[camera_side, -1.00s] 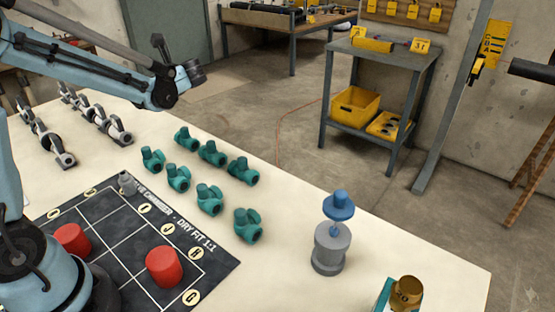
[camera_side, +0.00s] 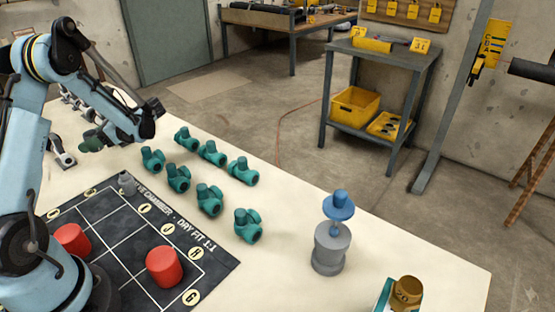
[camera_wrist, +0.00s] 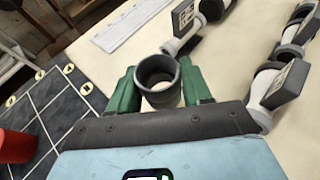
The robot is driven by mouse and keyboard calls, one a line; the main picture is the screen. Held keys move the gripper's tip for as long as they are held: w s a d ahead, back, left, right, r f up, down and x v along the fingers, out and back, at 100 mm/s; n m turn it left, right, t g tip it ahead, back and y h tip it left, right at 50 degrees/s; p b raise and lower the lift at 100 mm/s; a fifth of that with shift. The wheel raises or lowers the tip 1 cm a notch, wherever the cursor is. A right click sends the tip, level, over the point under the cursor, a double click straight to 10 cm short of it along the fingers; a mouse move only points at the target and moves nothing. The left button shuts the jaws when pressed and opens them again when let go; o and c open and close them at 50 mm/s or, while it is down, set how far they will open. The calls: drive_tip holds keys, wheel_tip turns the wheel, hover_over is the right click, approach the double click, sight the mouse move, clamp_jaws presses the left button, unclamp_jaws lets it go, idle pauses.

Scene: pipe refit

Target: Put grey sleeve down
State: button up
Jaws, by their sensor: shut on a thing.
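My gripper (camera_wrist: 158,90) has green fingers and is shut on a grey sleeve (camera_wrist: 160,76), a short open-ended tube. In the wrist view the sleeve sits between the two fingers with its open rim towards the camera. In the side view my gripper (camera_side: 93,141) is at the left, over or near the table's far left part, beside the grey-and-white fittings. The sleeve cannot be made out clearly there. I cannot tell whether it touches the table.
Grey-and-white fittings (camera_wrist: 272,88) lie close to the right of my gripper. The dark mat (camera_side: 120,232) carries red cylinders (camera_side: 164,267). Several green fittings (camera_side: 209,199) stand behind it. A grey stand with a blue top (camera_side: 331,248) is farther right.

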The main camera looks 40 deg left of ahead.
sight(93, 167)
drive_tip(key=s+a+f, duration=0.1)
drive_tip(key=a, duration=0.1)
drive_tip(key=s+a+f, duration=0.1)
drive_tip(key=shift+s+a+f, duration=0.15)
drive_tip(key=shift+a+f, duration=0.15)
drive_tip(key=shift+a, duration=0.05)
drive_tip(key=shift+f, duration=2.05)
drive_tip(key=shift+f, duration=0.15)
drive_tip(key=o, duration=1)
